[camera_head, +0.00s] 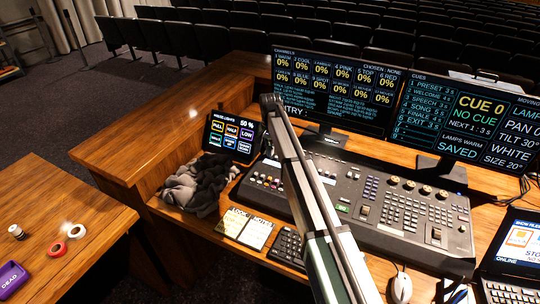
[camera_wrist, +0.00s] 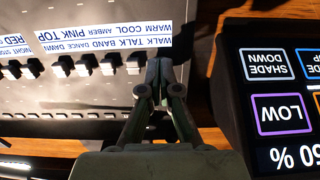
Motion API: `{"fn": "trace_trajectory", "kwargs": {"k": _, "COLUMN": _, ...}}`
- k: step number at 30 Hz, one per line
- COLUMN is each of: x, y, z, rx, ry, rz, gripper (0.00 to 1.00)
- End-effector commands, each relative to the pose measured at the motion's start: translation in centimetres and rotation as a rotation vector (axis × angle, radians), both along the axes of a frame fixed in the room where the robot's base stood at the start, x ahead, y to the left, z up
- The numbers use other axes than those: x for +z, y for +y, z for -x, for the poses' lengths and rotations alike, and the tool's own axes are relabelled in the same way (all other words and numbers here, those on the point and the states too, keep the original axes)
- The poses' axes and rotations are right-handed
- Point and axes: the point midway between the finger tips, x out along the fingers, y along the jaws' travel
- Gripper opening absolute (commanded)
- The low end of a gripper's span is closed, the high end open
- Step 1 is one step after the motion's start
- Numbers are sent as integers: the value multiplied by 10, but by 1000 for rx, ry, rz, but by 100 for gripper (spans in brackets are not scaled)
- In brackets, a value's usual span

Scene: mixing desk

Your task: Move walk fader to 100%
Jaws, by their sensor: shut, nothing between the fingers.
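The lighting desk's fader panel (camera_wrist: 70,95) fills the left of the wrist view, with a row of white fader caps (camera_wrist: 107,66) on it. The label strip (camera_wrist: 105,38) appears upside down, with the walk name at its right end. My gripper (camera_wrist: 160,62) is shut, its fingertips over the panel just below that end, right of the last clearly visible cap. The walk fader cap is not clearly visible; the fingers cover that spot. Contact cannot be told. In the head view my arm crosses the desk (camera_head: 425,200) and the gripper is not distinguishable.
A house-lights touchscreen (camera_head: 231,136) reading 50 % stands left of the desk; it is close right of my gripper in the wrist view (camera_wrist: 285,100). Dark cloth (camera_head: 195,185) and notes (camera_head: 244,228) lie nearby. The channels monitor (camera_head: 330,90) shows 0% readings. A mouse (camera_head: 401,287) lies in front.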

Motion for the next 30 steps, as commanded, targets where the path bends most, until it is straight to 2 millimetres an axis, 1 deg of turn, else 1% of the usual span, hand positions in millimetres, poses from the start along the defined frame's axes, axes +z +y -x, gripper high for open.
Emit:
{"fn": "trace_trajectory", "kwargs": {"k": 21, "x": -1, "y": -8, "z": -21, "rx": -1, "ry": 0, "rz": 1, "gripper": 0}}
{"fn": "trace_trajectory", "kwargs": {"k": 30, "x": -2, "y": -9, "z": -22, "rx": 0, "ry": 1, "rz": 1, "gripper": 0}}
